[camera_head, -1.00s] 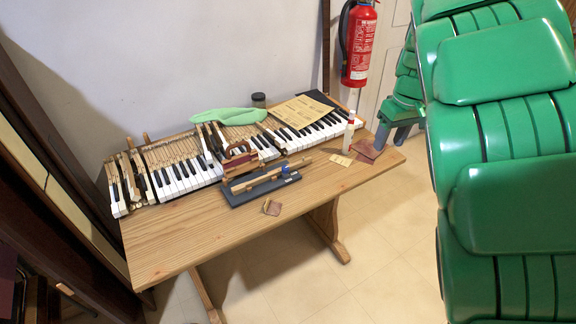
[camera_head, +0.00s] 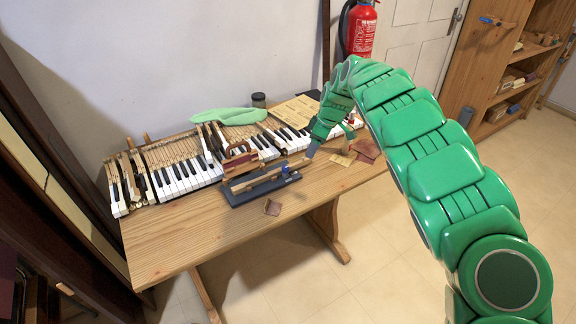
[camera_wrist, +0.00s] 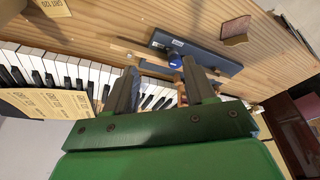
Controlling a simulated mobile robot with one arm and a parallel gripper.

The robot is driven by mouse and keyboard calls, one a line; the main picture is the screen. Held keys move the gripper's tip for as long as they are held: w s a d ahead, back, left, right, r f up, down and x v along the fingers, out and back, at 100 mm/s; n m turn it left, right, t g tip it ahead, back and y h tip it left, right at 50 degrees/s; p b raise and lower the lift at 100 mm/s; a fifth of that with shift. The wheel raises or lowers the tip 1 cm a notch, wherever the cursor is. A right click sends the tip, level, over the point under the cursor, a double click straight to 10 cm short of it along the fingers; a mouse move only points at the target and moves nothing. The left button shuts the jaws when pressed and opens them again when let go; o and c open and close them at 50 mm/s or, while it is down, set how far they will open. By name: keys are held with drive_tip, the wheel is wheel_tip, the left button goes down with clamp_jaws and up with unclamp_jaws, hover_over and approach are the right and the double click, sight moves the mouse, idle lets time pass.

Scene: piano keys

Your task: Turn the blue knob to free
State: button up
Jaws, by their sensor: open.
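The blue knob (camera_head: 285,169) sits at the right end of a dark base (camera_head: 240,196) on the table, by a wooden bar. In the wrist view the blue knob (camera_wrist: 174,60) shows just beyond the fingertips, nearer the right finger, on the dark base (camera_wrist: 213,62). The knob's setting is too small to read.
Piano keys (camera_head: 180,178) run along the back of the wooden table (camera_head: 175,235). A green cloth (camera_head: 230,116) and a dark jar (camera_head: 258,100) lie behind. The table's front left is clear.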

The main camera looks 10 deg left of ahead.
drive_tip(key=n+y, duration=0.1)
drive_tip(key=n, duration=0.1)
approach(286, 168)
drive_tip(key=shift+x, duration=4.3)
drive_tip(key=shift+w, duration=0.15)
drive_tip(key=shift+c, duration=0.5)
clamp_jaws()
